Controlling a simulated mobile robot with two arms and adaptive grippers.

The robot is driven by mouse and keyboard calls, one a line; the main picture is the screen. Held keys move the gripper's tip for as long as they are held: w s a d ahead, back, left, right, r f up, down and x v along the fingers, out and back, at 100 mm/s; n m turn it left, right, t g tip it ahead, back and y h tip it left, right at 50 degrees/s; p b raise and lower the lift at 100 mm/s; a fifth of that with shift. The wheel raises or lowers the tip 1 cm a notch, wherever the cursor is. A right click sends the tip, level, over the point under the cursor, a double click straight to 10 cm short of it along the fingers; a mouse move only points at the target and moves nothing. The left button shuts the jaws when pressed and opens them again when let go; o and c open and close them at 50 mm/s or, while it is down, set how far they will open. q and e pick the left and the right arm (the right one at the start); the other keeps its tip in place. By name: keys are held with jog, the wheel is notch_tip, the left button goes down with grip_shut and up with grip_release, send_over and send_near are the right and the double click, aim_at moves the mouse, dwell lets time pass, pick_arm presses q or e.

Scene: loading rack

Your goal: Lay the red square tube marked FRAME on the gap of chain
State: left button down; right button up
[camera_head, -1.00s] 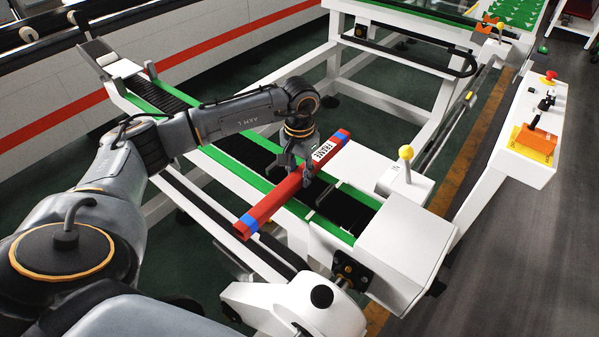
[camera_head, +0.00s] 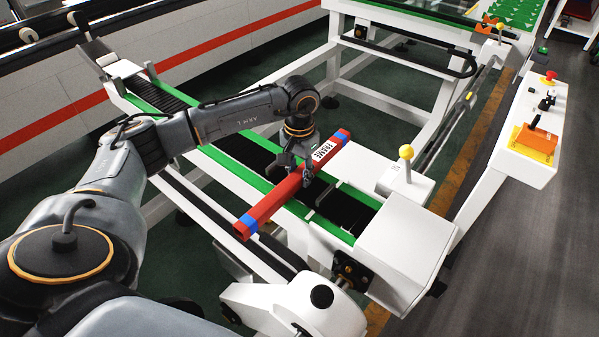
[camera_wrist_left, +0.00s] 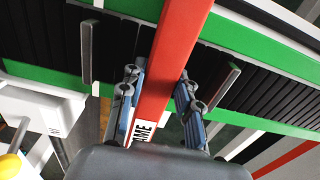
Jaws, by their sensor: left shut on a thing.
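The red square tube (camera_head: 268,207) has blue bands near its ends and a white FRAME label (camera_head: 325,151). It lies crosswise over the green-edged black chain (camera_head: 345,211) in the head view. My left gripper (camera_head: 304,174) is shut on the tube near its middle, from above. In the left wrist view, the gripper's fingers (camera_wrist_left: 157,88) stand on both sides of the tube (camera_wrist_left: 178,45). There the tube crosses the chain between two upright grey bars (camera_wrist_left: 88,50) (camera_wrist_left: 216,86). I cannot tell whether the tube rests on the chain. My right gripper is not in view.
A white housing (camera_head: 405,245) closes the chain's near end, and a lever with a yellow knob (camera_head: 405,152) stands beside it. A white control box with a red button (camera_head: 549,76) is at the right. The grey floor at the right is clear.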

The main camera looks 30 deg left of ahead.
aim_at(299, 173)
pick_arm(q)
jog(key=shift+f, duration=0.1)
jog(key=c, duration=0.9)
grip_release()
jog(key=shift+o, duration=0.2)
notch_tip(299, 173, up, 12)
